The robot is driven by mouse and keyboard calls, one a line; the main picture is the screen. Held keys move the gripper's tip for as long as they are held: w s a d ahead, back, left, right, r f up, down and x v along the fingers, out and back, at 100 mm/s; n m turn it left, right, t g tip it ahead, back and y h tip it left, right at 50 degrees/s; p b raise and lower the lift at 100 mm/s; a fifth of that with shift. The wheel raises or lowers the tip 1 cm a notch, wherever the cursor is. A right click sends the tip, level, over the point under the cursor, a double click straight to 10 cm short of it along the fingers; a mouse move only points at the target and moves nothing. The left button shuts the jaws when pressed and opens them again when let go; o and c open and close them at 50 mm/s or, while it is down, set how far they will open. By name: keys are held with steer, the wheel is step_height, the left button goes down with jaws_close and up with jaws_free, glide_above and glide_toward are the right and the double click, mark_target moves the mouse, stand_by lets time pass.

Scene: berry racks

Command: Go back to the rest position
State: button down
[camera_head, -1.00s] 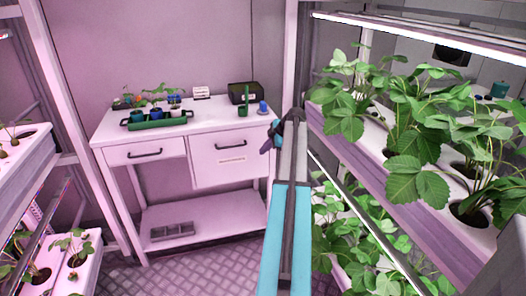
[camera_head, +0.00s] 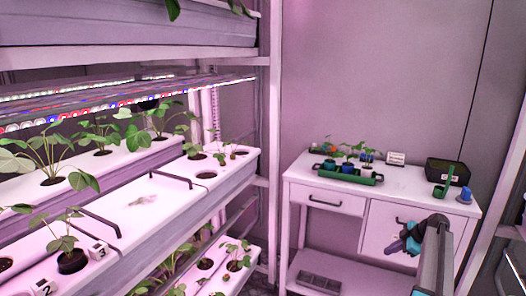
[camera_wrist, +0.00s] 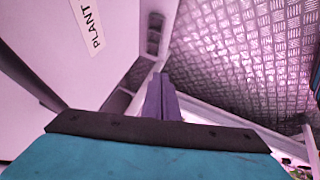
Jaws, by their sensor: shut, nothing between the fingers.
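My gripper (camera_head: 394,248) is at the lower right of the head view, in front of the white workbench's drawers. My arm rises from the bottom edge beside it. In the wrist view, my gripper's two dark fingers (camera_wrist: 160,88) lie close together, shut and empty, pointing at the area of the bench's lower part and the floor. No object is in contact with the fingers in either view.
A white workbench (camera_head: 408,183) holds a green tray (camera_head: 345,175) of seedlings, a black box (camera_head: 447,172) and a blue item (camera_head: 465,195). A berry rack (camera_head: 140,220) fills the left. A label (camera_wrist: 88,25) and metal floor (camera_wrist: 245,60) show in the wrist view.

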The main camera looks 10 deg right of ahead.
steer(key=w+a+f+n+g+y, duration=0.1)
steer(key=w+a+f, duration=0.1)
steer(key=a+f, duration=0.3)
steer(key=w+a+f, duration=0.1)
steer(key=a+f, duration=0.1)
steer(key=a, duration=0.5)
steer(key=s+a+f+n+g, duration=0.1)
steer(key=s+a+f+g, duration=0.15)
steer(key=a+f, duration=0.55)
steer(key=s+a+f+g+y+p, duration=0.1)
steer(key=s+a+f, duration=0.25)
steer(key=a, duration=0.95)
steer(key=s+a+f+n+g, duration=0.1)
steer(key=s+a+f+g, duration=0.1)
steer(key=a+f, duration=0.65)
steer(key=s+a+f+m+g+h+p, duration=0.1)
steer(key=s+a+f+g, duration=0.15)
steer(key=s+a, duration=0.6)
steer(key=s+a+f+m+g, duration=0.1)
steer(key=s+a+f, duration=0.3)
steer(key=s+a, duration=0.4)
steer(key=s+d+m+g+h, duration=0.1)
steer(key=s+d+m+h, duration=0.1)
steer(key=s+m, duration=1)
steer(key=s+h, duration=0.1)
steer(key=s, duration=0.4)
steer(key=shift+s+d+r+g+h, duration=0.15)
steer(key=shift+s+r+g+h, duration=0.15)
steer(key=shift+r+g, duration=0.1)
